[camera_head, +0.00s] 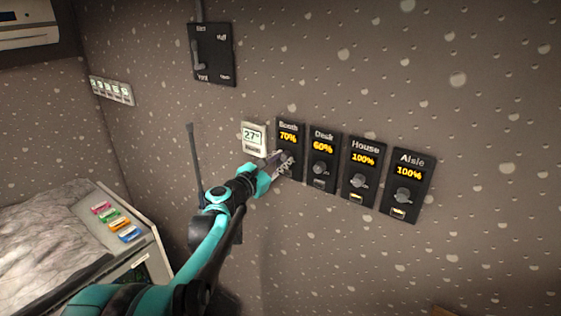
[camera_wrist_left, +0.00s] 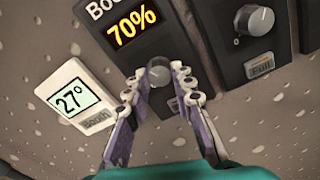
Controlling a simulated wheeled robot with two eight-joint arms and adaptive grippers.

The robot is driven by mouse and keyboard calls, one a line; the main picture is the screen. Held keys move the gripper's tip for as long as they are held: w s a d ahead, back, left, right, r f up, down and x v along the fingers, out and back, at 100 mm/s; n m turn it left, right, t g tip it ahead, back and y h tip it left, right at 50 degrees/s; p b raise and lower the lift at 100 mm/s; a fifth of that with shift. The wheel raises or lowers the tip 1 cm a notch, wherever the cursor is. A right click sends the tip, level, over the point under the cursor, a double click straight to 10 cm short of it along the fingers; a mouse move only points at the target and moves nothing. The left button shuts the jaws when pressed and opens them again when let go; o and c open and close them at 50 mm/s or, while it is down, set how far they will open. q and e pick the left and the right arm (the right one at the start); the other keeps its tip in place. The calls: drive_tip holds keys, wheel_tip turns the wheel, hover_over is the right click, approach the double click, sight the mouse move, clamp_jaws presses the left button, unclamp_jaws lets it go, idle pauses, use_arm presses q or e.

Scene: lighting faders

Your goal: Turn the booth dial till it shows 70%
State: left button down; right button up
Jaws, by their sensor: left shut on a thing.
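The booth dial panel (camera_head: 287,132) is a black plate on the wall, leftmost in a row of dial panels. Its orange display reads 70%, which also shows in the left wrist view (camera_wrist_left: 132,27). My left gripper (camera_head: 287,160) is at the lower part of this panel. In the left wrist view its fingers are shut on the round grey booth dial (camera_wrist_left: 158,72), one finger on each side. In the head view the gripper mostly hides the dial. My right gripper is not in view.
To the right are the Desk (camera_head: 322,147) panel at 60%, House (camera_head: 363,159) at 100% and Aisle (camera_head: 408,171) at 100%. A white thermostat (camera_head: 253,137) reading 27° is close on the left. A black switch plate (camera_head: 211,54) is above.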

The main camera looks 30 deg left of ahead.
use_arm(q)
drive_tip(key=shift+f, duration=0.1)
idle(0.3)
drive_tip(key=c, duration=1.3)
unclamp_jaws()
drive_tip(key=shift+s, duration=0.1)
drive_tip(key=s, duration=0.8)
drive_tip(key=s+a, duration=0.1)
drive_tip(key=s, duration=0.3)
drive_tip(key=shift+w+d, duration=0.1)
